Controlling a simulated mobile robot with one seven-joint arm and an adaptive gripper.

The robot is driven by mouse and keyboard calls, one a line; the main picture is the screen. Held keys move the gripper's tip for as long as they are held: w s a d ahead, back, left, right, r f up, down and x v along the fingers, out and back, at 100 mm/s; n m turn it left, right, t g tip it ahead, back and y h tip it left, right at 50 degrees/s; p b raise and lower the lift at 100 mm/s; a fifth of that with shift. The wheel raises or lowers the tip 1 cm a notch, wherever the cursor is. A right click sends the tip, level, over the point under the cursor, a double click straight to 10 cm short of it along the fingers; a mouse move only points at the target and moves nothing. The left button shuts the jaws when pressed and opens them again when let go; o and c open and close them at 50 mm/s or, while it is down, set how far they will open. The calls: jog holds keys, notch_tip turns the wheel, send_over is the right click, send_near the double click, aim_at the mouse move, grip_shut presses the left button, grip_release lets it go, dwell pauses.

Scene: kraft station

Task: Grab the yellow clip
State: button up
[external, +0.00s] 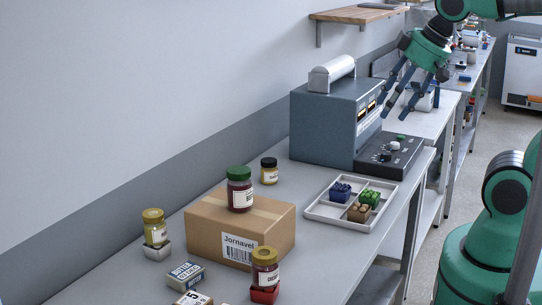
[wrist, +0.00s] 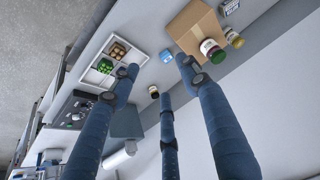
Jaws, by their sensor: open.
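No thing that is clearly a yellow clip shows. The nearest in colour is a tan, knobbed piece (external: 359,212) in the white tray (external: 322,210); it also shows in the wrist view (wrist: 118,50). Beside it in the tray are a green piece (external: 370,198) and a blue piece (external: 341,192). My gripper (external: 408,108) is at the upper right, high above the bench and beyond the tray. Its blue fingers are spread open and empty. In the wrist view, one finger of my gripper (wrist: 160,82) reaches across the tray's edge and hides part of it.
A grey machine (external: 322,125) with a control panel (external: 390,155) stands behind the tray. A cardboard box (external: 205,228) with a green-lidded jar (external: 240,190) on it is to the left. Several other jars and small boxes stand nearby.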

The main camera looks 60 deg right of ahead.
jog(key=w+d+f+m+g, duration=0.15)
jog(key=w+m, duration=0.35)
jog(key=w, duration=0.8)
jog(key=w+f+m+g, duration=0.2)
jog(key=w+m, duration=0.2)
jog(key=w, duration=0.9)
jog(key=w+d+f+m+g+y, duration=0.1)
jog(key=w+f+m, duration=0.7)
jog(key=w+f, duration=1.2)
jog(key=d+f+g, duration=0.1)
jog(key=d, duration=0.1)
jog(key=shift+w+d+y+b, duration=0.25)
jog(key=shift+d+y+b, duration=0.05)
jog(key=shift+d+y, duration=0.1)
jog(key=shift+f, duration=0.1)
jog(key=shift+a+f+b, duration=0.2)
jog(key=shift+f+b, duration=0.05)
jog(key=shift+f, duration=1.1)
jog(key=shift+a+f+b, duration=0.2)
jog(key=shift+a+f, duration=0.05)
jog(key=shift+f, duration=1.15)
jog(key=shift+a+f+b, duration=0.2)
jog(key=shift+f+b, duration=0.05)
jog(key=shift+f, duration=1.1)
jog(key=shift+f, duration=0.1)
